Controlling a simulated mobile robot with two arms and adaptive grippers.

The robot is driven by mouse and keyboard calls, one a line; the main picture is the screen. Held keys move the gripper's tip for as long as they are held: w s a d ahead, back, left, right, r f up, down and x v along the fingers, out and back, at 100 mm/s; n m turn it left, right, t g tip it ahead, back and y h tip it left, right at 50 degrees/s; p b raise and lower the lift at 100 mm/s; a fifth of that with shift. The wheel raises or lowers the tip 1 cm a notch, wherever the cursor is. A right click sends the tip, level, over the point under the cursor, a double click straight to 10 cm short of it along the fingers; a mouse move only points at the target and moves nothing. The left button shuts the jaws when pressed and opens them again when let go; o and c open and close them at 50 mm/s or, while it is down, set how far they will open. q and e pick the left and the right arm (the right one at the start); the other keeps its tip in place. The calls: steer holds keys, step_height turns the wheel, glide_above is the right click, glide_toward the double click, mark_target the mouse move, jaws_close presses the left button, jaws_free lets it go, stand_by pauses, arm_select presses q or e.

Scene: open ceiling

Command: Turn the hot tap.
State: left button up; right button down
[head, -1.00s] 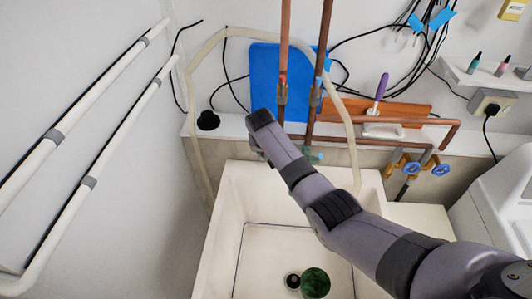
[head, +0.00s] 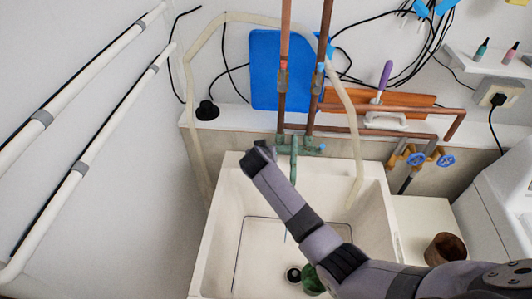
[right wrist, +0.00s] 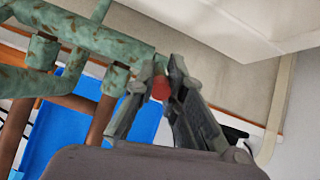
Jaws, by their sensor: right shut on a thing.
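A green, weathered mixer tap (head: 293,148) hangs on two copper pipes above the white sink (head: 217,240). Its right end has a blue knob (head: 322,147). In the right wrist view the green tap body (right wrist: 90,38) runs across the upper left, and a small red knob (right wrist: 161,88) shows at its end. My right gripper (right wrist: 158,75) is shut on the red knob, one finger on each side of it. In the head view my right gripper (head: 257,152) is at the tap's left end and hides the red knob. My left gripper is not in view.
A green round object (head: 313,280) and a black drain piece (head: 293,274) lie in the sink. A pale hose (head: 354,130) arches around the pipes. Blue valves (head: 445,160) are on the right wall. A brown pot (head: 445,250) stands right of the sink.

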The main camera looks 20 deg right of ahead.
steer(key=shift+s+a+f+t+b, duration=0.15)
steer(key=shift+f+t+b, duration=0.35)
steer(key=shift+b, duration=0.5)
steer(key=shift+r+h, duration=0.15)
steer(key=shift+h, duration=0.15)
steer(key=c, duration=1.7)
jaws_free()
steer(key=shift+o, duration=0.2)
steer(key=v, duration=1.2)
steer(key=shift+s, duration=0.15)
steer(key=shift+c, duration=0.5)
